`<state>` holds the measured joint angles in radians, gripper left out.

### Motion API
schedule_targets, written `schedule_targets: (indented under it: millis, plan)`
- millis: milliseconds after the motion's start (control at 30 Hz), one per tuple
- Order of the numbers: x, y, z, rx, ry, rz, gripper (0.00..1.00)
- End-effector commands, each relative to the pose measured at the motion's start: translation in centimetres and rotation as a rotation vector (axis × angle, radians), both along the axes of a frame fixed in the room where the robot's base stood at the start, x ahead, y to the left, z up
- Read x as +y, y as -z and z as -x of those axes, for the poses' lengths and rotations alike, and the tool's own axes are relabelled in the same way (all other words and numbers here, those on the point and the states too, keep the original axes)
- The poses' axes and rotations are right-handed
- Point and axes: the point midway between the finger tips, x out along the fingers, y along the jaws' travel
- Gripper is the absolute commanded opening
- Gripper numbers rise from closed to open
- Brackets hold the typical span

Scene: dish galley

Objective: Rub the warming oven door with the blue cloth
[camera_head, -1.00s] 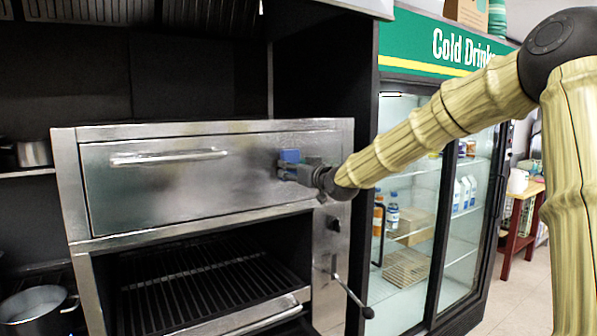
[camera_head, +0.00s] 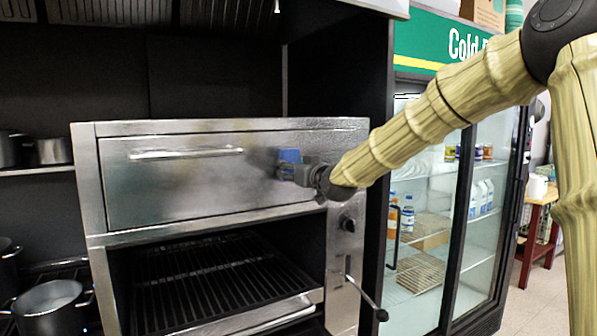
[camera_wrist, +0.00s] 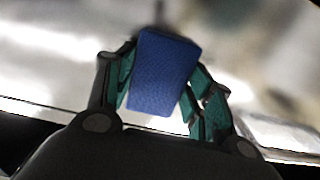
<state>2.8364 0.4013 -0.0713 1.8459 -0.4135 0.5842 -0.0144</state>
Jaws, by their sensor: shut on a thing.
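The warming oven door (camera_head: 200,180) is a shut metal front with a bar handle (camera_head: 186,153) near its top left. Darker, brownish smudges show on it around the middle and right. My gripper (camera_head: 293,168) is at the right part of the door, shut on the blue cloth (camera_head: 289,157). In the wrist view the cloth (camera_wrist: 163,72) is a folded blue block between the two green-padded fingers, with the shiny door behind it. The cloth appears to be against the door, but I cannot tell for sure whether it touches.
Below the door is an open grill compartment with a dark rack (camera_head: 215,275). A knob (camera_head: 348,224) and a lever (camera_head: 366,296) are at its right. A drinks fridge (camera_head: 425,240) stands right; pots (camera_head: 52,303) stand left.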

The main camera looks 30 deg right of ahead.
Motion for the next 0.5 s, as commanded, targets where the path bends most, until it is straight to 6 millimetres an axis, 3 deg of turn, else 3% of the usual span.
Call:
schedule_targets:
  millis: [500]
  plan:
    - [0.38, 0.01, 0.77, -0.001, 0.0, 0.001, 0.27]
